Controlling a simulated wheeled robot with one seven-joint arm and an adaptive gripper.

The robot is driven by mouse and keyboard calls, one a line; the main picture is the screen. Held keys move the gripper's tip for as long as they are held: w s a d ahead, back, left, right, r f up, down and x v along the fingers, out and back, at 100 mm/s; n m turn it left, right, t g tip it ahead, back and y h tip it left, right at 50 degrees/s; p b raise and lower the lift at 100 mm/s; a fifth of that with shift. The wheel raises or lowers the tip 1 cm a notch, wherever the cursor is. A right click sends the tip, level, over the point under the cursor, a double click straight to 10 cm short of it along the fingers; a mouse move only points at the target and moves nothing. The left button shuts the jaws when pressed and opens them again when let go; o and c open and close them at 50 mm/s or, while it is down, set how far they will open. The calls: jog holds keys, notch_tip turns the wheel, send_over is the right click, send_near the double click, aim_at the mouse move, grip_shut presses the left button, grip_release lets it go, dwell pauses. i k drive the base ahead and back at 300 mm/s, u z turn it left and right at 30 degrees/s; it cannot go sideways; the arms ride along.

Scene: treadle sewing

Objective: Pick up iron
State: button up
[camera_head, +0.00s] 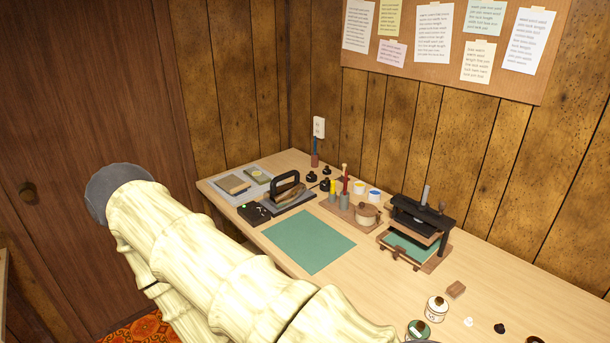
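No thing in the camera_head view is clearly an iron. The closest in shape is a dark tool with an arched black handle (286,180), on a grey mat towards the far left of the wooden table (375,263). It has a brownish body under the handle, and it is too small to tell for sure what it is. My cream-coloured arm (215,270) crosses the lower left, in front of the table's left edge, with a dark grey rounded end. No gripper fingers show.
A green mat (308,241) lies right of my arm. A black press (420,222) stands to its right. Pots and brushes (345,190) stand behind. A black box (254,213) sits near the left edge. Jars (436,308) and small pieces lie at the front right.

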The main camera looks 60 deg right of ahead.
aim_at(280, 197)
jog(key=z, duration=1)
